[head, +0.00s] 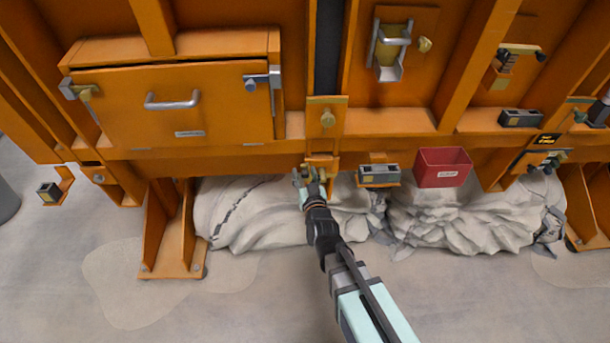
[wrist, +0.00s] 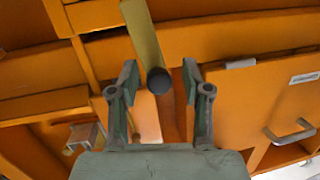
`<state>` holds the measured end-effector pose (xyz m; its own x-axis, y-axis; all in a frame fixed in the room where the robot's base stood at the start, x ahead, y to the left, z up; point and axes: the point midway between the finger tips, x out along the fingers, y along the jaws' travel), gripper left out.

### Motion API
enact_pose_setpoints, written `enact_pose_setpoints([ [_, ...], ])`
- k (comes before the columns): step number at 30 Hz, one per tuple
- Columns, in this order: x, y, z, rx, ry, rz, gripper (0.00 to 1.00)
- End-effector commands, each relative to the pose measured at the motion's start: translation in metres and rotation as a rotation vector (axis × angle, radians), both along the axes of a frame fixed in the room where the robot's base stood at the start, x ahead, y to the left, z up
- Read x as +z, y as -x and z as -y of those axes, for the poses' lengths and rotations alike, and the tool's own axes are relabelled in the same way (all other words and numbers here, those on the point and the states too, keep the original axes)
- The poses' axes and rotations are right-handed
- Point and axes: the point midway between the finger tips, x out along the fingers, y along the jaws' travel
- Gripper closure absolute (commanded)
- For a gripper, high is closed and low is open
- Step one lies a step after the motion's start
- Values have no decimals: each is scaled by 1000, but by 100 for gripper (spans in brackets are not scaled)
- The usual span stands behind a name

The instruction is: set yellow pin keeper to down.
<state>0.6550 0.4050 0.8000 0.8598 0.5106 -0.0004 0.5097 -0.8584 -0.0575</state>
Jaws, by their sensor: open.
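The yellow pin keeper shows in the wrist view as a yellow-olive bar (wrist: 143,32) with a dark round end. It comes down from the top of the picture, and its dark end lies between my fingertips in that view. My gripper (wrist: 160,75) is open, with a visible gap on both sides of the bar's end; I cannot tell how deep the bar sits or whether it touches a finger. In the head view my gripper (head: 308,180) is just below the orange middle bracket (head: 327,115), and it largely hides the keeper there.
An orange door (head: 215,110) with a grey handle is left of my gripper. A grey box (head: 379,175) and a red bin (head: 443,167) sit close to its right. Crumpled pale sheeting (head: 260,212) lies below. The floor in front is open.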

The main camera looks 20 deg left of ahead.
Motion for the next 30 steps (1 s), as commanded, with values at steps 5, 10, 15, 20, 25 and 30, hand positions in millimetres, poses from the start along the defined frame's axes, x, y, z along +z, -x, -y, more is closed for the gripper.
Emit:
enact_pose_setpoints([
  [5,0,0,0,0,0,0,52],
  [10,0,0,0,0,0,0,91],
  [15,0,0,0,0,0,0,100],
  [20,-1,0,-1,1,0,-1,100],
  [25,-1,0,-2,2,-1,-2,100],
  [30,-1,0,-3,3,-5,-3,100],
])
